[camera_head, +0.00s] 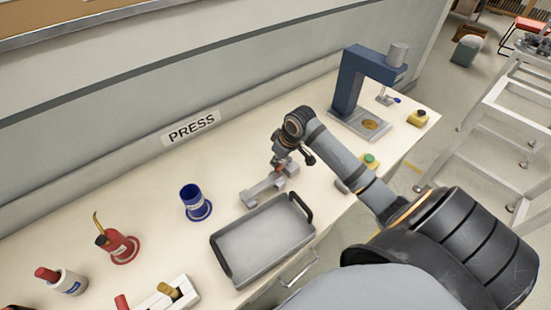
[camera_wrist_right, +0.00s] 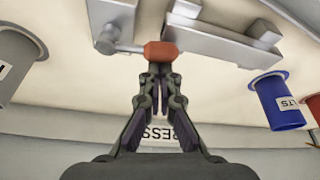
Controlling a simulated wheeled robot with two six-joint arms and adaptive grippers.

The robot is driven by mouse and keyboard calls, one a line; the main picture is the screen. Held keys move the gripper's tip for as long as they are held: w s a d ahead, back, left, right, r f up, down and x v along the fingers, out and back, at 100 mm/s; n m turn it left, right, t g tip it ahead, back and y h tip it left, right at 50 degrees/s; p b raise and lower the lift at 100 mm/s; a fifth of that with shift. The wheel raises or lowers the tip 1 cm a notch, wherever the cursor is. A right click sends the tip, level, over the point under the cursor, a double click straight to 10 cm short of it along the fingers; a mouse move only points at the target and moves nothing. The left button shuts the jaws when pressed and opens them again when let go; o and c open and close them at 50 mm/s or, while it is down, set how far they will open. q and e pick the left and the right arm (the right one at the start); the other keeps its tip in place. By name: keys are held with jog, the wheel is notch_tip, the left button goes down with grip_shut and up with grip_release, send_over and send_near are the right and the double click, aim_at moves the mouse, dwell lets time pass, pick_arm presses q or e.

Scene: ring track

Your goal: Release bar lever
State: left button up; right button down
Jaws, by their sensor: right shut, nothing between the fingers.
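The bar lever is a grey rod with an orange-red grip. In the right wrist view the grip (camera_wrist_right: 161,51) is just beyond my fingertips, and the rod runs left from it to a round pivot. The grey metal fixture (camera_head: 262,190) with the lever lies on the table behind the tray. My right gripper (camera_head: 281,164) is over the fixture's right end, fingers pointing down. In the right wrist view the gripper (camera_wrist_right: 160,78) is shut and empty, its tips close to the grip; I cannot tell whether they touch. My left gripper is not in view.
A grey tray (camera_head: 262,243) with black handles lies in front of the fixture. A blue press (camera_head: 348,82) stands at the back right. A green button (camera_head: 370,160) is under my arm.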

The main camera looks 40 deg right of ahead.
jog(key=shift+s+n, duration=0.15)
jog(key=shift+n, duration=0.15)
jog(key=n+p, duration=0.1)
jog(key=s+p, duration=0.1)
jog(key=shift+d+r+n+y+p, duration=0.15)
jog(key=shift+r+n+y+p, duration=0.05)
jog(key=shift+n+y+p, duration=0.2)
jog(key=n, duration=0.1)
jog(key=s+n+p, duration=0.1)
jog(key=shift+s+d+n+g+y, duration=0.15)
jog(key=shift+d+n+g+y, duration=0.15)
jog(key=shift+g+y, duration=0.1)
jog(key=shift+s+d+f+n+g+p, duration=0.2)
jog(key=shift+s+n+g+p, duration=0.15)
jog(key=shift+n, duration=0.55)
jog(key=shift+s+d+n+y, duration=0.25)
jog(key=shift+s+n+y, duration=0.1)
jog(key=shift+n, duration=0.55)
jog(key=n, duration=0.1)
jog(key=d+n+g, duration=0.1)
jog(key=shift+s+n, duration=0.3)
jog(key=shift+s, duration=0.1)
jog(key=shift+s+d+n+g+y, duration=0.25)
jog(key=shift+d+n+g, duration=0.15)
jog(key=shift+n, duration=0.4)
jog(key=shift+s+d, duration=0.15)
jog(key=shift+d, duration=0.55)
